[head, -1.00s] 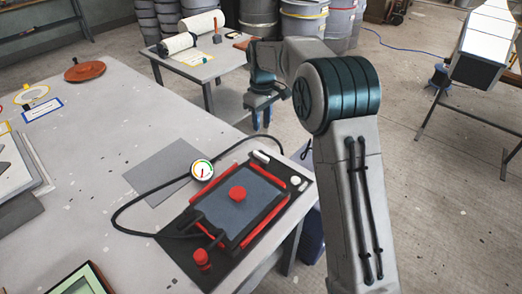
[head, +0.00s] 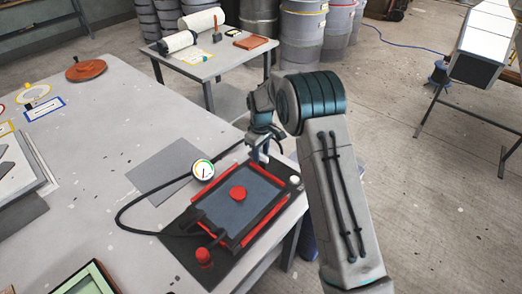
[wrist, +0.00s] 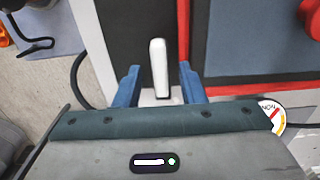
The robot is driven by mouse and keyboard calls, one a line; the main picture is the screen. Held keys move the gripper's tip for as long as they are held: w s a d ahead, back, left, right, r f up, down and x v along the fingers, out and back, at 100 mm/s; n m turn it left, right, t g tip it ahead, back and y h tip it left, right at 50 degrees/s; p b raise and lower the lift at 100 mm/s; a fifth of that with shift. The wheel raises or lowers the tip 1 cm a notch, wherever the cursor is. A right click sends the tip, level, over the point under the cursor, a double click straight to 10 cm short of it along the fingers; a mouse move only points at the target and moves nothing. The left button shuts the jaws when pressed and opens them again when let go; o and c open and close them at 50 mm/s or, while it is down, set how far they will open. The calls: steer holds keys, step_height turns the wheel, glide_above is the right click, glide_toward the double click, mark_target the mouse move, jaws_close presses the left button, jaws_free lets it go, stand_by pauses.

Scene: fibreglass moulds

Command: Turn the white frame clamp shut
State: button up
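The white frame clamp (wrist: 158,60) shows in the wrist view as an upright white lever on the dark border of the mould frame (head: 218,237). My gripper (head: 259,153) is at the far end of this frame in the head view and mostly hides the clamp there. In the wrist view my gripper (wrist: 159,82) is open, with one blue finger on each side of the lever and a gap on both sides. Whether the fingers are level with the lever in height, I cannot tell.
A round gauge (head: 203,169) with a black hose stands left of the frame. A red knob (head: 238,193) sits mid-panel, another red knob (head: 203,257) at the near corner, and a white knob (head: 294,180) at the right. The table (head: 105,160) is mostly clear to the left.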

steer(key=shift+f, duration=0.1)
jaws_close()
steer(key=shift+n+b, duration=0.3)
steer(key=n+b, duration=0.1)
steer(key=n, duration=0.1)
steer(key=shift+f+n+b, duration=0.1)
steer(key=shift+n+b, duration=0.2)
steer(key=shift+b, duration=0.1)
steer(key=n+b, duration=0.1)
steer(key=n, duration=0.4)
steer(key=shift+s+b, duration=0.2)
steer(key=shift+b, duration=0.1)
steer(key=n, duration=0.4)
steer(key=shift+s+r+n, duration=0.15)
steer(key=shift+r+n, duration=0.05)
steer(key=shift+n, duration=0.2)
steer(key=shift+s+n, duration=0.1)
steer(key=shift+n, duration=2.2)
steer(key=shift+p, duration=0.3)
